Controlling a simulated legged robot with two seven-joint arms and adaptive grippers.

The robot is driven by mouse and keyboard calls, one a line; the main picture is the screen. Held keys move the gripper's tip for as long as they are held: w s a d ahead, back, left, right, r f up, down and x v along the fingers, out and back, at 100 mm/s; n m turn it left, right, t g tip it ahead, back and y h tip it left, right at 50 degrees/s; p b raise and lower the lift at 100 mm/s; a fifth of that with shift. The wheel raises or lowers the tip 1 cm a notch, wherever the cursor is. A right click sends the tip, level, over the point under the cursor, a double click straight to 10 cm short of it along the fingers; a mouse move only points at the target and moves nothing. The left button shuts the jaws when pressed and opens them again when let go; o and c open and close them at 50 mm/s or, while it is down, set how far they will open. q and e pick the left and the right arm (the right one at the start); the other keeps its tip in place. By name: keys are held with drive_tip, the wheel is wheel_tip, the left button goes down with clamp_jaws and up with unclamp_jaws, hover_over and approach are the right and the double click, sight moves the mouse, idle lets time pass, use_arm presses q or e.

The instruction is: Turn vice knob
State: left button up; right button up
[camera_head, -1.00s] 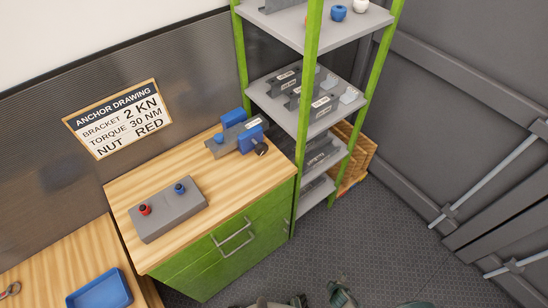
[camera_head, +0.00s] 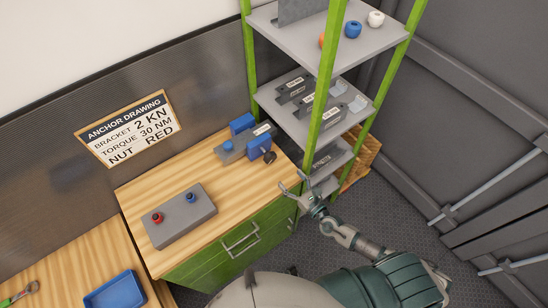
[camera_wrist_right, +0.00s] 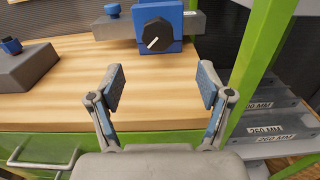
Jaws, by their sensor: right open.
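The vice (camera_head: 244,142) has blue jaws and a grey body and sits at the back right of the wooden workbench top. Its black round knob (camera_head: 269,157) faces the front; in the right wrist view the knob (camera_wrist_right: 157,37) shows a white line slanting from lower left to upper right. My right gripper (camera_head: 294,182) is open and empty at the bench's front right corner, apart from the knob. In the right wrist view its two fingers (camera_wrist_right: 161,88) stand wide apart below the knob. My left gripper is not in view.
A grey box (camera_head: 180,216) with a red and a blue button stands on the bench (camera_head: 150,189). A green-framed shelf (camera_head: 327,80) with brackets stands close at the right. A blue tray (camera_head: 115,291) lies on the lower left table. Bare wood lies before the vice.

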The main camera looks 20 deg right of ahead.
sight(272, 160)
drive_tip(key=x, duration=0.5)
drive_tip(key=p+x, duration=0.1)
drive_tip(key=x, duration=0.4)
drive_tip(key=shift+w+a, duration=0.15)
drive_tip(key=shift+a, duration=0.2)
drive_tip(key=shift+w+d, duration=0.1)
drive_tip(key=shift+w, duration=0.3)
drive_tip(key=c, duration=1.2)
